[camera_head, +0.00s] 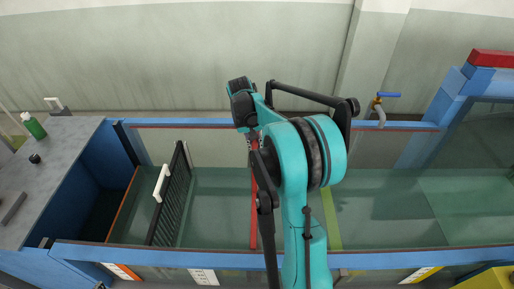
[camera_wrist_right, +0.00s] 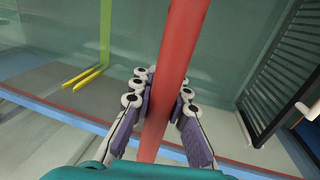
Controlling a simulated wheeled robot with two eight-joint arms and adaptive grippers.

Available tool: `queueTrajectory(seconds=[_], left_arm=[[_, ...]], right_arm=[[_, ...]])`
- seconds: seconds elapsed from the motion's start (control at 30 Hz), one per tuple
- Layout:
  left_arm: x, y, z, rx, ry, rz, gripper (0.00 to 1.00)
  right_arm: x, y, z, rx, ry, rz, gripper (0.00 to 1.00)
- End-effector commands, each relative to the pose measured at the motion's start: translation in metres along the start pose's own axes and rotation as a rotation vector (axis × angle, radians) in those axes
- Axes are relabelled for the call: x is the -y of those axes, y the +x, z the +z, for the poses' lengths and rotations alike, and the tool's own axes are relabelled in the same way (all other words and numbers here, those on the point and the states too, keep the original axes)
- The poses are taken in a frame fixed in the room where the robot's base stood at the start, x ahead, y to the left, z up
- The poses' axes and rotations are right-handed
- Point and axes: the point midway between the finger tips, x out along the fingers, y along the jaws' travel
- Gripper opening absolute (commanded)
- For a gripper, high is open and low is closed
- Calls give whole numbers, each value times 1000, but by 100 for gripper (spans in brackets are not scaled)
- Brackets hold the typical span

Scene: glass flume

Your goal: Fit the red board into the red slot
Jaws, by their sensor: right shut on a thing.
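In the right wrist view the red board (camera_wrist_right: 178,70) shows nearly edge-on as a long red bar. It runs between the fingers of my right gripper (camera_wrist_right: 165,82), which is shut on it. In the head view my right arm covers most of the gripper. An upright red strip (camera_head: 254,215) shows left of the arm, across the flume; I cannot tell how much of it is board and how much is slot. Whether the board's lower edge sits in the red slot is hidden. My left gripper is not in view.
The blue-framed glass flume (camera_head: 180,256) spans the view. A black rack with a white handle (camera_head: 162,183) stands in it at left, a yellow-green strip (camera_head: 332,215) at right. A grey counter (camera_head: 50,170) holds a green bottle (camera_head: 34,127). A tap (camera_head: 380,108) stands behind the back rail.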

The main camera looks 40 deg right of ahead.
Motion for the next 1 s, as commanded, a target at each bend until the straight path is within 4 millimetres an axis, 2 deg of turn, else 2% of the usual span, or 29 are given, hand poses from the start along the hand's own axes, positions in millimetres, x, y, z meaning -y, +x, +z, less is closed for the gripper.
queueTrajectory(seconds=[0.6, 1.0], left_arm=[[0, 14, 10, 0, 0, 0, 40], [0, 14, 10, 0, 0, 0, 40]], right_arm=[[4, 22, 0, 0, 0, 0, 0], [5, 24, 0, 0, 0, 0, 0]])
